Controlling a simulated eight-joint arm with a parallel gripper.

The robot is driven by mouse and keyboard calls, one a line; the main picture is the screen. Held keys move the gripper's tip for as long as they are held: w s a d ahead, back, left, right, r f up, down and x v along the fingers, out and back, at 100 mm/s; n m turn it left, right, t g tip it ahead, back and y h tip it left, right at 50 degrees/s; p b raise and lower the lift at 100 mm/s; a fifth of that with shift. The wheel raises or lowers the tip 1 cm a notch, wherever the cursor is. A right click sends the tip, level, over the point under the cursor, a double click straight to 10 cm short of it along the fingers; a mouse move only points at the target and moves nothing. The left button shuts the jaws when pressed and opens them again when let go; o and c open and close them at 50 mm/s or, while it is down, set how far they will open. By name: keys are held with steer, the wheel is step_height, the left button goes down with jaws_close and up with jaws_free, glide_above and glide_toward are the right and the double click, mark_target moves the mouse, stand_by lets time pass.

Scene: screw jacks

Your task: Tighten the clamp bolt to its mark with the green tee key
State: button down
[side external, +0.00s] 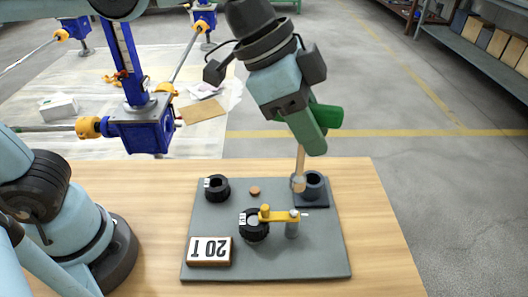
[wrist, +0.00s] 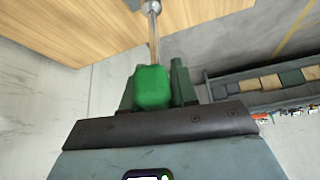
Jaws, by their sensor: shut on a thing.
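My gripper (side external: 309,135) is shut on the green handle of the tee key (side external: 329,116), high above the grey plate (side external: 320,255). The key's pale shaft points down to a silver socket end beside the dark round holder (side external: 314,184); I cannot tell whether they touch. In the wrist view the green handle of the key (wrist: 152,88) sits between the fingers. A yellow arm (side external: 278,216) reaches from a black collar (side external: 254,228) to a small grey post. A silver head, perhaps the clamp bolt (side external: 294,213), tops the post. Its mark is too small to make out.
A second black ring (side external: 216,187) and a small brown disc (side external: 254,190) are at the plate's back left. The wooden table (side external: 385,250) is bare right of the plate. A blue screw jack (side external: 145,128) stands behind.

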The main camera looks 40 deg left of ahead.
mark_target(304, 177)
step_height(304, 177, down, 6)
steer(key=shift+f, duration=0.1)
steer(key=shift+n+t+y, duration=0.4)
steer(key=shift+n+t, duration=0.1)
steer(key=shift+n, duration=0.7)
steer(key=shift+f, duration=0.7)
steer(key=shift+m, duration=0.5)
steer(key=shift+m+g+h, duration=0.4)
steer(key=shift+m, duration=0.3)
steer(key=shift+r, duration=0.15)
steer(key=shift+r, duration=0.65)
